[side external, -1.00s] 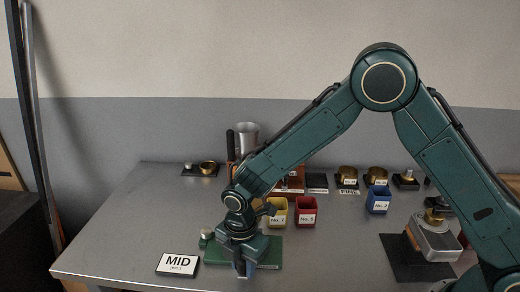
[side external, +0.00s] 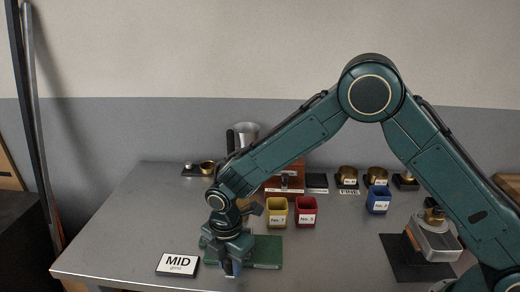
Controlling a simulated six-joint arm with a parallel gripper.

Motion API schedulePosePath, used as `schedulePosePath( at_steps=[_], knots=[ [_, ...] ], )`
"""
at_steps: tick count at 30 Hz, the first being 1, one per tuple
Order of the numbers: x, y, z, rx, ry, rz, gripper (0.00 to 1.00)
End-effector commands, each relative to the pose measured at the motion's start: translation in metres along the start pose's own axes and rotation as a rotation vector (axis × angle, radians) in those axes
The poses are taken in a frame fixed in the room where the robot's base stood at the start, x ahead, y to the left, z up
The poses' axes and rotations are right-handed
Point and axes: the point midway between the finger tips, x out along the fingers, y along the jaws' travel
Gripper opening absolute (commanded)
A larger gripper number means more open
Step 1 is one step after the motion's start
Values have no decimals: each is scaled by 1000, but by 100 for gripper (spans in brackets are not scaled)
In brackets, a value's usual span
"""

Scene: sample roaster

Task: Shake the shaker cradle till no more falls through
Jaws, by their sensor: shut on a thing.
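My gripper (side external: 230,270) is low over the front of the table, at the left part of a green base (side external: 266,252) that I take to be the shaker cradle's. My wrist covers most of what it holds; only a small pale piece shows at the fingertips. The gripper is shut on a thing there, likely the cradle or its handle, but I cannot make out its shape. Whether anything falls through cannot be seen from here.
The MID card (side external: 178,264) lies just left of the gripper. A yellow cup (side external: 277,212), a red cup (side external: 306,211) and a blue cup (side external: 378,200) stand behind to the right.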

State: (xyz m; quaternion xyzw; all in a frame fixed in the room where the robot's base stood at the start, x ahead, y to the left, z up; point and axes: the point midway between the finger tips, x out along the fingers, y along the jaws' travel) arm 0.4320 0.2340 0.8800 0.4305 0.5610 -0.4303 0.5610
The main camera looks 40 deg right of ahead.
Motion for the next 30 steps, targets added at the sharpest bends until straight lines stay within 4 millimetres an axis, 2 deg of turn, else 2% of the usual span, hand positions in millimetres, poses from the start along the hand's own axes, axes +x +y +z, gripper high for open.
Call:
schedulePosePath(
  at_steps=[4, 11, 24, 30],
  knots=[
    [0, 6, -3, 2, -1, 1, 10],
    [0, 5, -2, 3, -2, 0, 10],
    [0, -33, 20, 3, -2, -2, 10],
    [0, -43, 26, 3, -1, 0, 10]
  ],
)
